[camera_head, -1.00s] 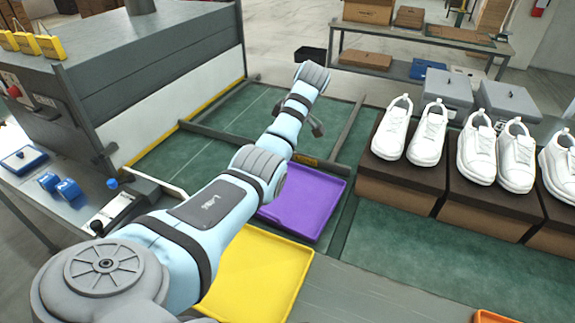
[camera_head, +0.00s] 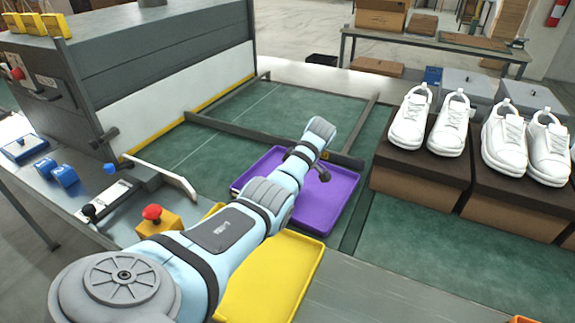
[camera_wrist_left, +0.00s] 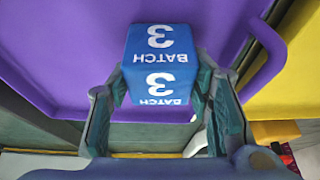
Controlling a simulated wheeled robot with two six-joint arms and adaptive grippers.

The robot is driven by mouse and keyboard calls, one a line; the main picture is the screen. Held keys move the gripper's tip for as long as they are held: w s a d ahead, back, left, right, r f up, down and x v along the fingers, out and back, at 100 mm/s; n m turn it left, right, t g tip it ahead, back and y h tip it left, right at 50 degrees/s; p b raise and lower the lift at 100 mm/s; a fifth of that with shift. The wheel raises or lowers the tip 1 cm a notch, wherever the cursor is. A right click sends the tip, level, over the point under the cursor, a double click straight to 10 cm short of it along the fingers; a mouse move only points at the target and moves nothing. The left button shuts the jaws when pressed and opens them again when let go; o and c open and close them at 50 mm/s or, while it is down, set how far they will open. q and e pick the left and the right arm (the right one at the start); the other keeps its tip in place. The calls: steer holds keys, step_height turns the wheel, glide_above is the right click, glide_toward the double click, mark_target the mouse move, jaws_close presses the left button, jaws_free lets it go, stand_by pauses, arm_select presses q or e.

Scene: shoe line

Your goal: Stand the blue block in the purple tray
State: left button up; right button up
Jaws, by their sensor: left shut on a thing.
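The purple tray (camera_head: 337,205) lies on the green surface in the middle of the head view, partly behind my left arm. It also fills much of the left wrist view (camera_wrist_left: 55,45). My left gripper (camera_wrist_left: 161,82) is shut on a blue block (camera_wrist_left: 158,62) marked "BATCH 3", with a finger on each side. The block is over the tray; I cannot tell whether it touches the floor. In the head view my left wrist is over the tray, and the block is hidden behind the arm. My right gripper is in neither view.
A yellow tray (camera_head: 285,275) sits on the near side of the purple one. White shoes (camera_head: 412,118) on brown boxes stand to the right.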

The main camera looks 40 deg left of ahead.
arm_select(q)
steer(key=o, duration=1.2)
steer(key=p+v, duration=0.3)
steer(key=v, duration=0.9)
steer(key=shift+a+r, duration=0.1)
